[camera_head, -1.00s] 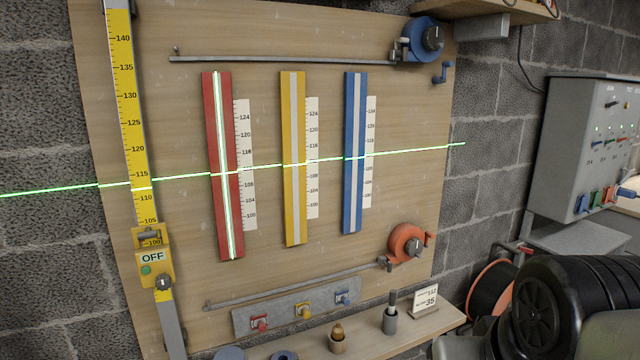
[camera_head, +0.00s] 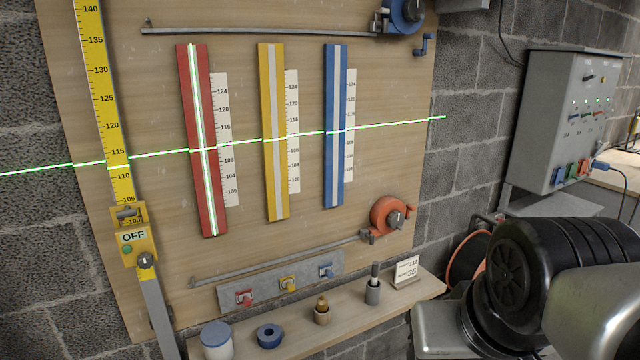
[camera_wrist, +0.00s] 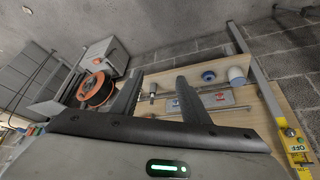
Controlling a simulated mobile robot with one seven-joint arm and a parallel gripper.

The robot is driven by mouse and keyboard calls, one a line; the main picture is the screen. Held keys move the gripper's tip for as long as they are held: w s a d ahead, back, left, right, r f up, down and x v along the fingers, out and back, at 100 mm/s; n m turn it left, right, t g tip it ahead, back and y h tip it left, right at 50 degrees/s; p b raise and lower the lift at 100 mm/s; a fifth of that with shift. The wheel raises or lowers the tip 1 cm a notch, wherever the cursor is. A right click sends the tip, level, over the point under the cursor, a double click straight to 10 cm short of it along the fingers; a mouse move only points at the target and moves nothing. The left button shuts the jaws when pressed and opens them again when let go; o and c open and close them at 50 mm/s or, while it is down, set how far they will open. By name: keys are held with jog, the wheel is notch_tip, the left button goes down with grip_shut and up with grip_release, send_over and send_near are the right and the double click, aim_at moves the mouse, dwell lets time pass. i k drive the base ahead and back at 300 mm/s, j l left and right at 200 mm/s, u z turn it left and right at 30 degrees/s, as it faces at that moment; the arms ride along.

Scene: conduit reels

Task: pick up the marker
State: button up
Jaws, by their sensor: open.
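The marker (camera_head: 375,270) appears to be the slim dark-grey piece standing upright in a grey cup (camera_head: 373,293) on the wooden shelf (camera_head: 400,305), left of a small number card. In the wrist view a small cup and marker (camera_wrist: 152,91) show between the fingers, too small to make out well. My gripper (camera_wrist: 159,76) is open and nothing shows held between its dark fingers. It is apart from the marker, and the distance is hard to judge. In the head view only my arm shows at the lower right, and the gripper is out of sight.
A brass-coloured piece in a holder (camera_head: 322,312), a blue ring (camera_head: 269,335) and a white blue-lidded pot (camera_head: 217,341) stand left along the shelf. The number card (camera_head: 406,271) is close right of the marker. An orange reel (camera_head: 388,215) hangs above; a cable drum (camera_wrist: 96,88) stands nearby.

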aim_at(375, 268)
jog(key=i+l+u, duration=0.1)
jog(key=u, duration=0.25)
jog(key=l+u, duration=0.1)
jog(key=u, duration=0.3)
jog(key=i+l+u, duration=0.1)
jog(key=u, duration=0.25)
jog(key=i+l+u, duration=0.2)
jog(key=l, duration=0.4)
jog(key=l+u, duration=0.2)
jog(key=l, duration=0.4)
jog(key=i+l, duration=0.1)
jog(key=l, duration=0.55)
